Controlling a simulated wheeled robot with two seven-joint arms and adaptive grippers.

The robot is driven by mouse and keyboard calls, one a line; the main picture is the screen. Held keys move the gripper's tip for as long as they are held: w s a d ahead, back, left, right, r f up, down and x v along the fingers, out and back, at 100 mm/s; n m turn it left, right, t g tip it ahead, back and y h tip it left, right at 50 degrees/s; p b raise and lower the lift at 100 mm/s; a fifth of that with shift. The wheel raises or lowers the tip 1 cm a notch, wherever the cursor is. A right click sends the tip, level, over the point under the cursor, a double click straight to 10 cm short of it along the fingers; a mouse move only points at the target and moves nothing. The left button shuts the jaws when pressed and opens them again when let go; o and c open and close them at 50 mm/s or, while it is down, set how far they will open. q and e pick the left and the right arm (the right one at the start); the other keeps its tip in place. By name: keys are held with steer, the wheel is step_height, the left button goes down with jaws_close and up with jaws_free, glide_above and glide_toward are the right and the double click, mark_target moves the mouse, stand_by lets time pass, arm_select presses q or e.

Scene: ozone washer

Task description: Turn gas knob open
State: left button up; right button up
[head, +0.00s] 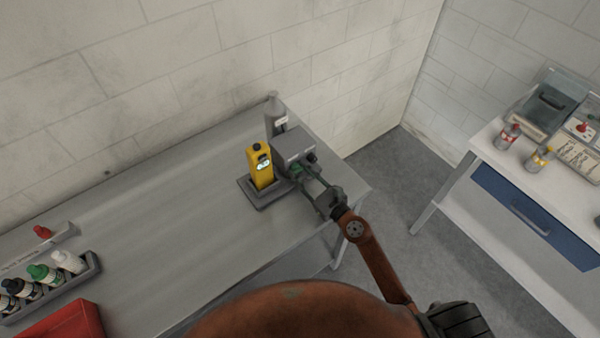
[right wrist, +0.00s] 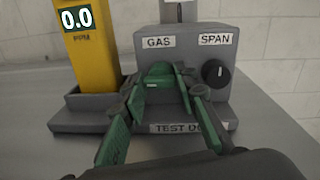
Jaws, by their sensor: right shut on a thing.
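The grey test dock (head: 290,147) stands near the right end of the metal table, with a yellow gas detector (head: 261,166) upright in its left slot. In the right wrist view, the dock (right wrist: 205,50) has a GAS label above the green gas knob (right wrist: 158,76) and a SPAN label above a black knob (right wrist: 215,73). My right gripper (head: 301,173) reaches the dock's front face. Its fingers (right wrist: 159,85) are shut on the green gas knob, one on each side, and partly hide it. My left gripper is not in view.
A grey cylinder (head: 276,115) stands behind the dock. A bottle rack (head: 92,266) and a red tray (head: 75,325) are at the table's left. A second table (head: 480,143) with bottles stands to the right across a gap. The table's middle is clear.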

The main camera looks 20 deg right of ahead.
steer(key=shift+m, duration=0.3)
steer(key=m+p, duration=0.1)
steer(key=m, duration=0.2)
steer(key=shift+m, duration=0.3)
steer(key=m+p, duration=0.1)
steer(key=m, duration=0.4)
steer(key=shift+d+m, duration=0.1)
steer(key=shift+m, duration=0.2)
steer(key=m+p, duration=0.1)
steer(key=m, duration=0.3)
steer(key=shift+m+t, duration=0.3)
steer(key=shift+t, duration=0.1)
steer(key=shift+f+m+h+p, duration=0.15)
steer(key=shift+m+p, duration=0.2)
steer(key=shift+m, duration=0.7)
steer(key=shift+f+m+h+p, duration=0.15)
steer(key=shift+m+p, duration=0.2)
steer(key=shift+m, duration=0.7)
steer(key=o, duration=1)
steer(key=shift+c, duration=0.2)
steer(key=shift+o, duration=0.2)
steer(key=shift+r, duration=0.1)
